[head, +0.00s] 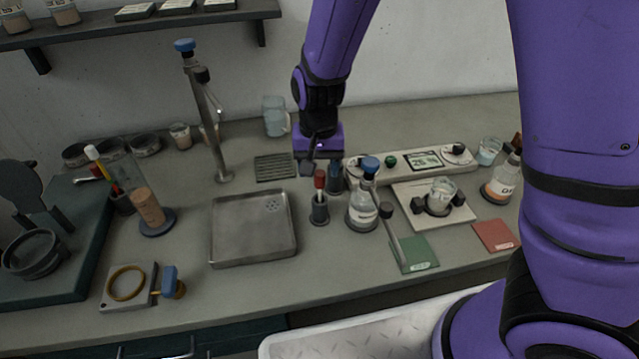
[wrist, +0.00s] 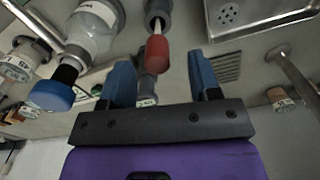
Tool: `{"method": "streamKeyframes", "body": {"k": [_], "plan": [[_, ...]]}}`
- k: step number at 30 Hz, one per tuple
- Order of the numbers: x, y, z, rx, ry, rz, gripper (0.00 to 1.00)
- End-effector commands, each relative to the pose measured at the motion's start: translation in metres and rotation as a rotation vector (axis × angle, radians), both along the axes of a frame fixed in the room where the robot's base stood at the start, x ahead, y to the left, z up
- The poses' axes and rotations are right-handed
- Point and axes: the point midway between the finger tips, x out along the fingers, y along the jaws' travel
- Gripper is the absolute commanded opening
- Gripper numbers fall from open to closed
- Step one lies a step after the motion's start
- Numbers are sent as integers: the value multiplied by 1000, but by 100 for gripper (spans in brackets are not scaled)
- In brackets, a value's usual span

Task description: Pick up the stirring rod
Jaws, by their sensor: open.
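A red-handled rod (head: 320,179), which looks like the stirring rod, stands in a small dark grey holder (head: 319,213) on the bench. In the wrist view its red handle (wrist: 157,54) points toward the camera, and the holder (wrist: 158,12) is behind it. My gripper (head: 321,171) is just above and behind the handle in the head view. In the wrist view my gripper (wrist: 160,62) is open, with the handle seen between its two blue fingers. I see no contact with either finger. The rod's lower part is hidden in the holder.
A blue-capped flask (head: 362,212) stands close right of the holder. A metal tray (head: 254,250) is close left. A balance-like device (head: 400,162) lies behind, and a white plate with a beaker (head: 445,193) is to the right. A tall tap (head: 208,120) rises at back left.

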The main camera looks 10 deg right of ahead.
Motion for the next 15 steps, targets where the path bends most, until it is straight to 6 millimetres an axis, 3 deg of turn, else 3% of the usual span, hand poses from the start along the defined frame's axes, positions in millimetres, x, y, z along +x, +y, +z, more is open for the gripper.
{"method": "streamKeyframes", "body": {"k": [6, 15], "plan": [[-2, -3, -30, -2, 1, -1, 57], [-2, -2, -38, 1, -1, 1, 57]]}}
